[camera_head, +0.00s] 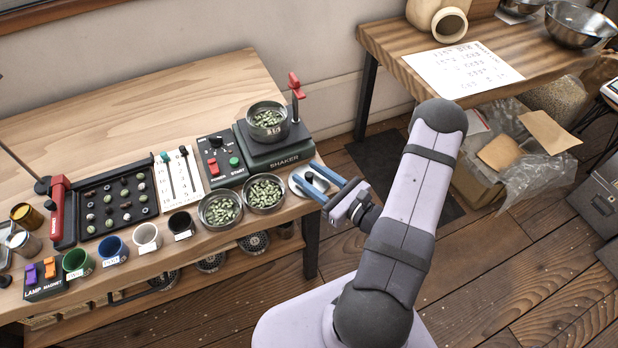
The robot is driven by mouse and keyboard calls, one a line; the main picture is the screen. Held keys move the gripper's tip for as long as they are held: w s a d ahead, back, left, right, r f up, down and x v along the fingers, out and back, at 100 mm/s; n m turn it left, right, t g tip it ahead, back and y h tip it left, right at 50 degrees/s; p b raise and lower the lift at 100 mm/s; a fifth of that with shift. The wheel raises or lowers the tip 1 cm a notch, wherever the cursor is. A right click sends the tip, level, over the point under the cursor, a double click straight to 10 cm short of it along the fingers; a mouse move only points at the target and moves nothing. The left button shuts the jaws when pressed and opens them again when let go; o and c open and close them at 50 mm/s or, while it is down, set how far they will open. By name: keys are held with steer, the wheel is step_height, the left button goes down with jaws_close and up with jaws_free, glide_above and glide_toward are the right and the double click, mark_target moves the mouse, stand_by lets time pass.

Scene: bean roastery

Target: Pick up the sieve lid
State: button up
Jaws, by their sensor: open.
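I cannot tell whether the fingers touch the lid. The fingers hide parts of its rim.
Two bean bowls (265,192) stand close to the left of the lid. The shaker (283,151) with a sieve of beans (268,122) stands behind. Cups, switches and a sample tray (117,201) fill the bench's left side. Floor lies open beyond the bench's right edge.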

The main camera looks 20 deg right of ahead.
mark_target(306, 175)
steer(key=shift+w+a, duration=0.15)
steer(key=shift+w, duration=0.2)
jaws_close()
steer(key=shift+r, duration=0.15)
steer(key=shift+r+p, duration=0.35)
steer(key=shift+r, duration=4.5)
steer(key=a+n+g+y+p, duration=0.2)
steer(key=a+n+g+y, duration=0.1)
steer(key=a, duration=0.9)
steer(key=n+y, duration=0.1)
steer(key=y, duration=0.1)
steer(key=shift+a+f+g+y, duration=0.25)
steer(key=shift+g+y, duration=0.05)
